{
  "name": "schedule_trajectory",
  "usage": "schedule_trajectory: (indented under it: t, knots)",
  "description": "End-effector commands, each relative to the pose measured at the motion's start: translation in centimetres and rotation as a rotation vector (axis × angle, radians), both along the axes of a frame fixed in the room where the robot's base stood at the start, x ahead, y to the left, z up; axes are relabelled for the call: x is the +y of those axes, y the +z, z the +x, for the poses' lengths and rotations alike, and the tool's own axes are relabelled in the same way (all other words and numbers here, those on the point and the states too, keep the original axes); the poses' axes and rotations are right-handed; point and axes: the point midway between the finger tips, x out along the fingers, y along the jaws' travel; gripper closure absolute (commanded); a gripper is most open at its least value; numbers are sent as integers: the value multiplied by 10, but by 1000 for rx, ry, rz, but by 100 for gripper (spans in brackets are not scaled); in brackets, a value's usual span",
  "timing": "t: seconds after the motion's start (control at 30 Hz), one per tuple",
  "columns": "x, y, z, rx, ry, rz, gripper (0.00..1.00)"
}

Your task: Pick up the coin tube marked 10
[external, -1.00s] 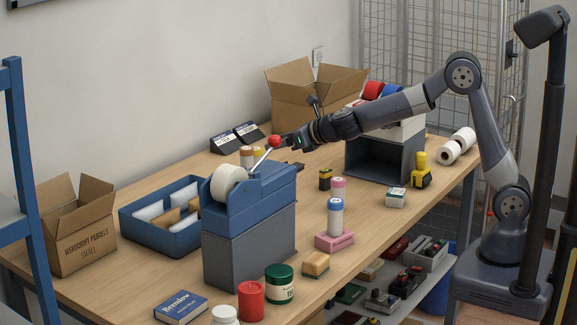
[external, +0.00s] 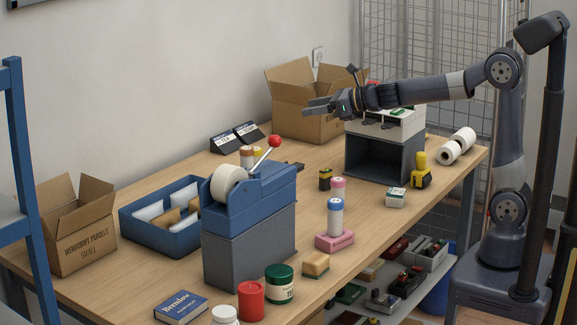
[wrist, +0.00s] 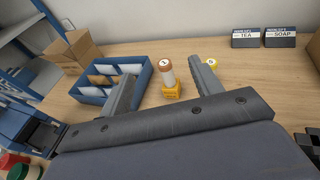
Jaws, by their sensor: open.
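No tube shows a readable 10. In the external view a pink-capped tube (external: 338,188) stands on the table. A blue-capped tube (external: 335,217) stands on a pink block (external: 335,242); their marks are too small to read. My gripper (external: 308,106) is open and empty, high above the table's far side.
A blue tape dispenser with a red-knobbed lever (external: 273,142) rises on a grey stand near the brown-capped tube. A blue tray (external: 165,248), an open carton (external: 77,235) and a dark cubby (external: 385,160) stand around. A sponge (external: 316,264) lies near the front edge.

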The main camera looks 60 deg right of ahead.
Motion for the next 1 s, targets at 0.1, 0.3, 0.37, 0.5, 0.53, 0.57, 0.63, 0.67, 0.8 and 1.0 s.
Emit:
schedule_trajectory:
  t: [0.1, 0.3, 0.37, 0.5, 0.53, 0.57, 0.63, 0.67, 0.8, 1.0]
  knots:
    - [-18, -3, -40, 1, 89, -15, 39]
    - [-28, -20, -99, 55, 219, -36, 39]
    - [-31, -27, -115, 78, 250, -41, 39]
    - [-34, -44, -153, 138, 315, -52, 39]
    - [-34, -51, -155, 148, 321, -49, 39]
    - [-33, -58, -153, 149, 320, -47, 39]
    - [-32, -73, -152, 148, 320, -46, 39]
    - [-32, -79, -152, 147, 320, -47, 39]
    - [-32, -109, -152, 148, 319, -47, 39]
    - [-32, -157, -152, 149, 318, -44, 39]
